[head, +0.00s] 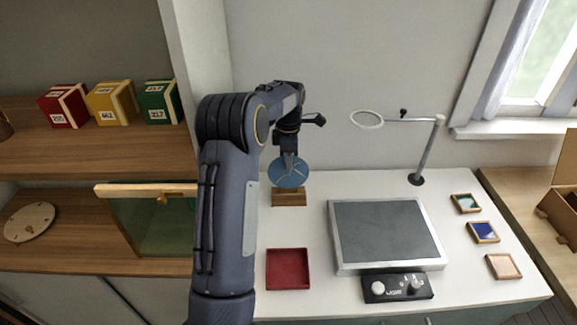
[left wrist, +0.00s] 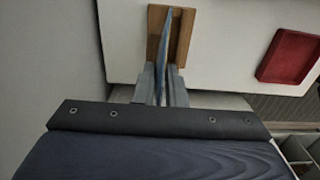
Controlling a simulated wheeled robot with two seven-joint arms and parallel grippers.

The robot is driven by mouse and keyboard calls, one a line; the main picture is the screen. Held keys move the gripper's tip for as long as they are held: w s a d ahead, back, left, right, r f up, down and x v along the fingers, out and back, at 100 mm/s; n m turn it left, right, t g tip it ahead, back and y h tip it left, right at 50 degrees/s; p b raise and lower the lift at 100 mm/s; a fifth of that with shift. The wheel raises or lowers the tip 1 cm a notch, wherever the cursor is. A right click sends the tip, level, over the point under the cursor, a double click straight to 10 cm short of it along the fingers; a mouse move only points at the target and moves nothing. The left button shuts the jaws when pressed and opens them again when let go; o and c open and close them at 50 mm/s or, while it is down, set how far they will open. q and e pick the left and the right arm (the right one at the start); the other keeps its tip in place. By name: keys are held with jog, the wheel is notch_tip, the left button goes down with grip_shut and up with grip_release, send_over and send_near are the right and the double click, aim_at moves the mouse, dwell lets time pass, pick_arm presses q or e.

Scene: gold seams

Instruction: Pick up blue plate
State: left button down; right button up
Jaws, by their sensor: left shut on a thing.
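The blue plate (head: 288,174) with pale seams stands upright at the wooden stand (head: 289,198) on the white worktop. My left gripper (head: 289,157) is at the plate's top edge and shut on it. In the left wrist view the plate (left wrist: 163,38) shows edge-on between the fingers of my left gripper (left wrist: 161,85), and the wooden stand (left wrist: 181,38) lies right below it. I cannot tell whether the plate still touches the stand. My right gripper is not in view.
A red tray (head: 288,269) lies in front of the stand. A grey-topped device (head: 385,232) with a control box (head: 397,288) stands to the right, with a magnifier lamp (head: 367,119) behind. Small colored trays (head: 483,232) line the right side. A shelf with boxes (head: 112,102) is left.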

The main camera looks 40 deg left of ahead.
pick_arm(q)
jog(key=d+r+b, duration=0.2)
jog(key=d+r, duration=0.8)
jog(key=d, duration=0.4)
jog(key=shift+r, duration=0.2)
jog(key=shift+s, duration=0.1)
dwell(0.5)
